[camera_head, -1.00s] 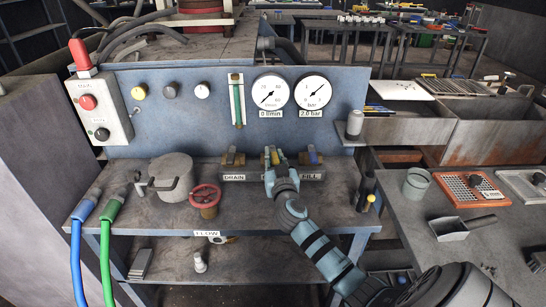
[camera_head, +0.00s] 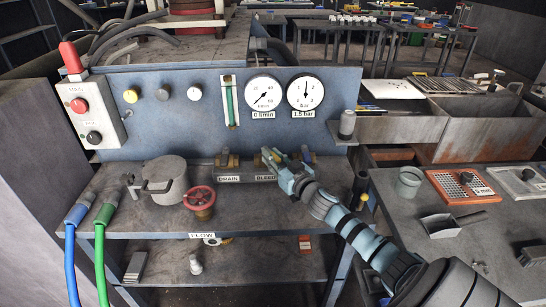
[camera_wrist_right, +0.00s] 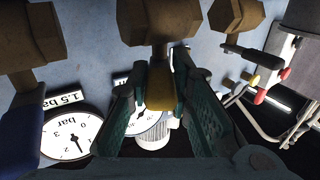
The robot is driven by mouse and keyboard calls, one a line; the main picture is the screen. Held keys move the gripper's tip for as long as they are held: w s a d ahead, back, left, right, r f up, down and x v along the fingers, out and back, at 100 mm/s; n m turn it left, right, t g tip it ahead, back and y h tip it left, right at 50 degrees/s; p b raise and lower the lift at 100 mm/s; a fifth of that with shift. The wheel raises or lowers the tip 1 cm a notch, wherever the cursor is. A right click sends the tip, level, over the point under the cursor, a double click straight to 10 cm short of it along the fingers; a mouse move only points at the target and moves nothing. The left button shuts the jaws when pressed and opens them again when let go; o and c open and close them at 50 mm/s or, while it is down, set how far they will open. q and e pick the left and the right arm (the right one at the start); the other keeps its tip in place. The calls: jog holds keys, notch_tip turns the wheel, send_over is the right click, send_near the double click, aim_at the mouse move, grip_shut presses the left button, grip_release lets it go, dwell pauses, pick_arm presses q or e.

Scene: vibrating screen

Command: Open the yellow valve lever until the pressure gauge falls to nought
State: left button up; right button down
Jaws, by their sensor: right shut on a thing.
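My right gripper (camera_head: 276,166) is at the middle valve on the bench, which has a plate reading BLEED (camera_head: 266,177). In the right wrist view, the two fingers of the right gripper (camera_wrist_right: 163,100) are shut around the yellow valve lever (camera_wrist_right: 160,88), below a brass valve body (camera_wrist_right: 158,22). The pressure gauge (camera_head: 306,92) on the blue panel reads 1.5 bar on its label. The gauge face also shows upside down in the right wrist view (camera_wrist_right: 68,138). My left gripper is not in view.
The drain valve (camera_head: 228,160) stands left of the held one. A blue lever (camera_wrist_right: 18,140) is close beside the gripper in the wrist view. A flow gauge (camera_head: 263,94) reads 0 l/min. A red handwheel (camera_head: 199,197) and a lidded pot (camera_head: 166,180) stand left on the bench.

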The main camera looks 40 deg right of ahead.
jog(key=c, duration=1.4)
grip_release()
jog(key=shift+c, duration=0.2)
jog(key=s+a, duration=0.1)
jog(key=s, duration=1.1)
jog(key=shift+a, duration=0.25)
jog(key=shift+c, duration=0.2)
